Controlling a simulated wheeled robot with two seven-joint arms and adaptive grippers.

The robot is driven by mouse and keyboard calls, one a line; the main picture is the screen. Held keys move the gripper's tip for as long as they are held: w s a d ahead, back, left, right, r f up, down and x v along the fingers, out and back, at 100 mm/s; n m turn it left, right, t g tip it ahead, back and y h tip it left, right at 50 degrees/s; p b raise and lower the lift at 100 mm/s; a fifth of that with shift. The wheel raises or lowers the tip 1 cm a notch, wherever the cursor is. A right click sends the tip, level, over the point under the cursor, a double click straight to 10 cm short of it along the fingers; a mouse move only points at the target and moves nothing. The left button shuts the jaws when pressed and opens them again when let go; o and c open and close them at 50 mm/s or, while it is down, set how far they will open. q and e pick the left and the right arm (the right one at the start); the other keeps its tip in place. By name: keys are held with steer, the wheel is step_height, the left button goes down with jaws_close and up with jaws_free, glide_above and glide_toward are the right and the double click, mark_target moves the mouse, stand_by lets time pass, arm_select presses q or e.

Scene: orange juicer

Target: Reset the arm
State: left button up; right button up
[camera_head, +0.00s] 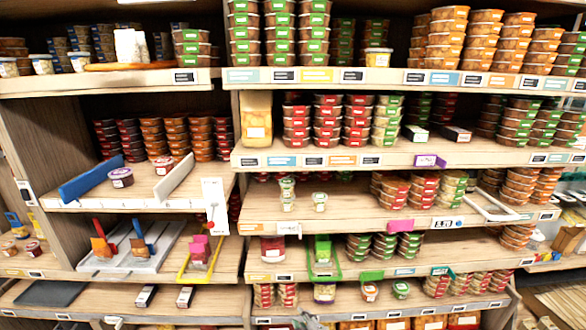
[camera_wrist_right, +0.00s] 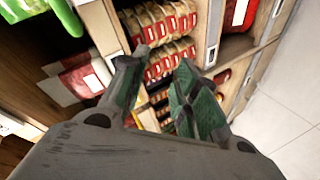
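My right gripper (camera_wrist_right: 160,85) fills the lower part of the right wrist view. Its two fingers with greenish pads stand apart, and nothing is held between them. In the head view only a small bit of the right gripper (camera_head: 308,321) seems to show at the bottom edge, in front of the lowest shelf. I cannot make out my left gripper in the head view.
Tall shelves (camera_head: 350,158) full of stacked tubs face me. Red-labelled packs (camera_wrist_right: 160,30) sit on a shelf beyond the right fingers. A green item (camera_wrist_right: 60,15) is at the upper left. Pale floor (camera_wrist_right: 285,100) lies clear at the right.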

steer(key=s+d+f+m+g+h, duration=0.1)
steer(key=s+d+f+m+g, duration=0.15)
steer(key=s+d+f, duration=0.55)
steer(key=s+d+f+m+g+h, duration=0.1)
steer(key=s+d+f+m, duration=0.3)
steer(key=f, duration=0.8)
steer(key=s+d+f+m+g+h, duration=0.1)
steer(key=s+d+f+m+g, duration=0.2)
steer(key=s+f, duration=0.55)
steer(key=s+d+f+m+g, duration=0.1)
steer(key=s+f, duration=0.3)
steer(key=s, duration=0.7)
steer(key=s+d+f+m+g, duration=0.1)
steer(key=s+d+f, duration=0.3)
steer(key=s, duration=0.7)
steer(key=s+d+f+m+g, duration=0.1)
steer(key=s+d+f+g, duration=0.1)
steer(key=s, duration=0.9)
step_height(320, 180, down, 3)
steer(key=shift+s+d+r+g+h, duration=0.15)
steer(key=shift+s+d+g+h, duration=0.05)
steer(key=shift+d+g+h, duration=0.2)
steer(key=shift+s+d, duration=0.1)
